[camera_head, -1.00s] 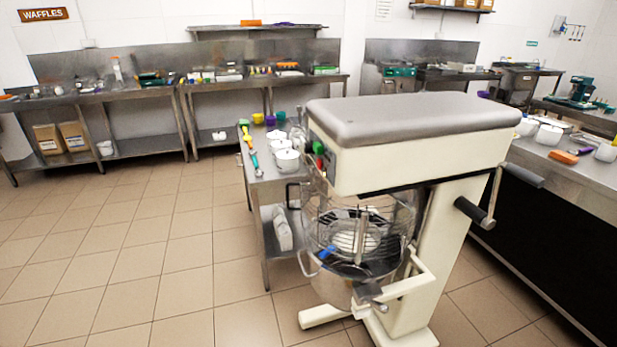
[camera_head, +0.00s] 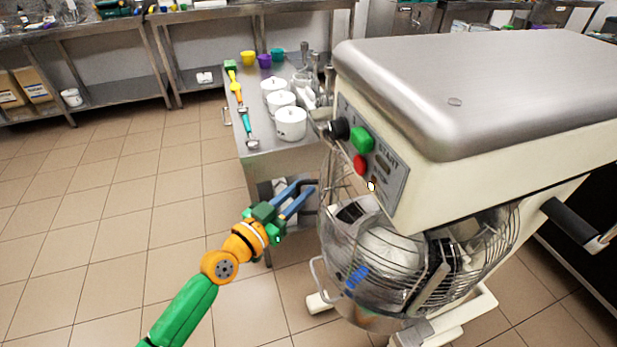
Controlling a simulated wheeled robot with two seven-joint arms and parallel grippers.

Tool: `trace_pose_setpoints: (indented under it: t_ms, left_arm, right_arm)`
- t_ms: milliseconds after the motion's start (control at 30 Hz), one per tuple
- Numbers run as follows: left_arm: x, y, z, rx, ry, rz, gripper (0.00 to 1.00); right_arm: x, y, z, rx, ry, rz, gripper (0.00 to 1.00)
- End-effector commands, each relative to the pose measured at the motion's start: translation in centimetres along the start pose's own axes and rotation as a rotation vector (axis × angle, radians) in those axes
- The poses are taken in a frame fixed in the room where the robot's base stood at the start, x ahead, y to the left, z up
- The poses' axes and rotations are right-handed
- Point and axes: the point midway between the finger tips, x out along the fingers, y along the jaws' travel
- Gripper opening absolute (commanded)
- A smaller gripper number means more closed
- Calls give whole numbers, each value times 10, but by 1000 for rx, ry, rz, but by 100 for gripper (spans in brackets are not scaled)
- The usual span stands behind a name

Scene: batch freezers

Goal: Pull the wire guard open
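The wire guard (camera_head: 490,250) is a cage of curved metal wires around the top of the mixer's bowl, under the cream mixer head (camera_head: 480,120). Its near left wires run close to the control panel. My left gripper (camera_head: 308,189) has two blue fingers, apart and empty. In the picture it is just left of the guard and the mixer column; I cannot tell the exact depth gap, and no contact shows. The steel bowl (camera_head: 345,300) sits below the guard with a blue part (camera_head: 357,276) at its front. My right gripper is out of view.
A steel table (camera_head: 257,165) behind the gripper holds white pots (camera_head: 290,123), coloured cups and utensils. The control panel has a green button (camera_head: 362,140) and a red button (camera_head: 360,165). A black-handled crank (camera_head: 570,222) juts out at right. Tiled floor at left is free.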

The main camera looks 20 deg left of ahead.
Motion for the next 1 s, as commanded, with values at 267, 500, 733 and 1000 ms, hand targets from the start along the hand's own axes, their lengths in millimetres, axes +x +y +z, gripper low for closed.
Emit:
trace_pose_setpoints:
  t_ms: [267, 500, 733, 1000]
  left_arm:
    - [28, 0, 0, -1, -1, 1, 25]
    - [28, 0, 1, -1, -2, 1, 6]
    - [28, 0, 1, -1, -3, 1, 0]
    - [27, 0, 1, -1, -3, 1, 0]
  right_arm:
    - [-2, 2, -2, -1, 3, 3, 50]
    - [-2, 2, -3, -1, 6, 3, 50]
    - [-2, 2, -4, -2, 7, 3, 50]
    - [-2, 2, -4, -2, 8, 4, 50]
